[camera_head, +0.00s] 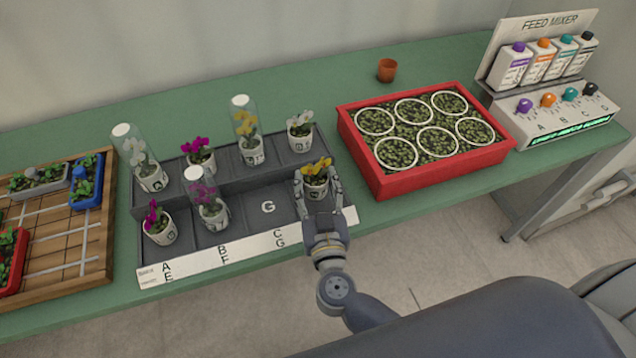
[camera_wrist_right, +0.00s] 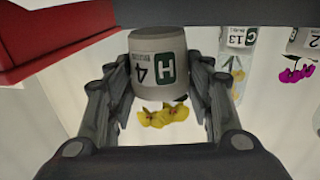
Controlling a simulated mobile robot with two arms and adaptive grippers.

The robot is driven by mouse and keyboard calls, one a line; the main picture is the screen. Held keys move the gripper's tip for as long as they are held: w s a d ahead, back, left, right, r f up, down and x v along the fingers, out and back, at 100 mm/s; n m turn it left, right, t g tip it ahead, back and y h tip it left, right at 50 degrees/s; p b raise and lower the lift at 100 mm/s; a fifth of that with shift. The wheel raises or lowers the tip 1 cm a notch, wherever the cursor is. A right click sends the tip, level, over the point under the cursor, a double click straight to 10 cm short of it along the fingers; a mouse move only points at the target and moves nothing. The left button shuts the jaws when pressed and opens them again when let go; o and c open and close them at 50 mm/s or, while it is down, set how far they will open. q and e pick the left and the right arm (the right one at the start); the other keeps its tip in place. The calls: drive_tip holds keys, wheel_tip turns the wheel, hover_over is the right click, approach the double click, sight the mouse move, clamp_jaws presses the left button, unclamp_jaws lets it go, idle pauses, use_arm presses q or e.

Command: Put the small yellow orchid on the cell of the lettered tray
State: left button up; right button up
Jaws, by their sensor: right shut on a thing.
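The small yellow orchid (camera_head: 318,168) is in a pale pot that reads H and 4 in the right wrist view (camera_wrist_right: 160,60). My right gripper (camera_head: 317,184) is shut on this pot, its fingers on both sides of it, also in the right wrist view (camera_wrist_right: 157,72). The lettered tray (camera_head: 236,183) is dark grey, with two rows of cells and a white lettered front strip. The pot is at the front row's right end cell, right of the empty cell marked G. I cannot tell whether its base touches the tray. My left gripper is not in view.
Several potted orchids stand in the tray, some under clear covers, including another yellow one (camera_head: 247,125). A red planter (camera_head: 428,176) is close on the right. An orange pot (camera_head: 387,70) and a feed mixer (camera_head: 555,90) stand beyond. A wooden rack (camera_head: 70,262) is left.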

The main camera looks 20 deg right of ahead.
sight(318, 187)
drive_tip(key=shift+w+d, duration=0.3)
drive_tip(key=shift+w, duration=0.3)
drive_tip(key=shift+w+d, duration=0.25)
drive_tip(key=shift+w, duration=0.35)
wheel_tip(318, 187, down, 3)
drive_tip(key=shift+f+b, duration=0.1)
drive_tip(key=shift+b, duration=0.5)
drive_tip(key=shift+f, duration=0.25)
drive_tip(key=shift+s+a, duration=0.1)
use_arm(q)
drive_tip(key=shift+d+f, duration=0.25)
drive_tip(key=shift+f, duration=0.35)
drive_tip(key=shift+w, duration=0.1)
use_arm(e)
drive_tip(key=o, duration=1.2)
drive_tip(key=shift+f, duration=0.15)
drive_tip(key=shift+c, duration=0.2)
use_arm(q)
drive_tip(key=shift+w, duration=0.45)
